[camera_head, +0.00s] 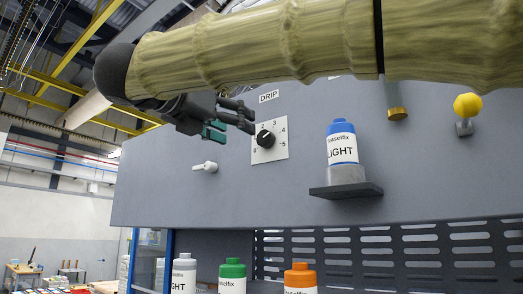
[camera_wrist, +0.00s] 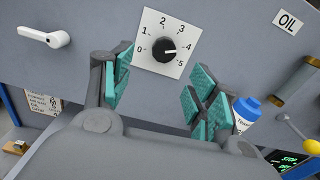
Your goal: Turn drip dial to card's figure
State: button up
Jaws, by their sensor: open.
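The drip dial (camera_head: 265,138) is a round black knob on a white square plate marked with figures, under a DRIP label (camera_head: 269,96). In the wrist view the dial (camera_wrist: 163,49) has its white mark pointing right, seemingly between 4 and 5. My gripper (camera_head: 228,122) is open and empty, up and left of the dial in the head view. In the wrist view my gripper's (camera_wrist: 160,90) teal pads stand apart below the dial, not touching it. A white printed card (camera_wrist: 42,104) shows at the left of the wrist view; its small text is not legible.
A white lever (camera_wrist: 45,38) sticks out left of the dial. A blue-capped bottle (camera_head: 342,143) stands on a small shelf (camera_head: 346,190) to its right, near a yellow ball knob (camera_head: 467,105). Green-capped (camera_head: 232,273) and orange-capped (camera_head: 300,277) bottles stand below.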

aim_at(263, 138)
jog(key=p+x, duration=0.1)
jog(key=x, duration=0.2)
jog(key=p+x, duration=0.2)
jog(key=x, duration=0.2)
jog(key=shift+s+d+r, duration=0.15)
jog(key=shift+d+r, duration=0.05)
jog(key=shift+r, duration=0.05)
jog(key=shift+d+r, duration=0.15)
jog(key=shift+d, duration=0.2)
jog(key=shift+w+d+p, duration=0.25)
jog(key=shift+p, duration=0.15)
jog(key=shift+w+d+f, duration=0.1)
jog(key=shift+w+f, duration=0.1)
jog(key=shift+w, duration=0.25)
jog(key=shift+w+d+f, duration=0.1)
jog(key=shift+w+f, duration=0.05)
jog(key=shift+w, duration=0.3)
jog(key=shift+s+r, duration=0.15)
jog(key=shift+s, duration=0.25)
jog(key=shift+c, duration=0.7)
jog(key=shift+w, duration=0.1)
jog(key=c, duration=0.9)
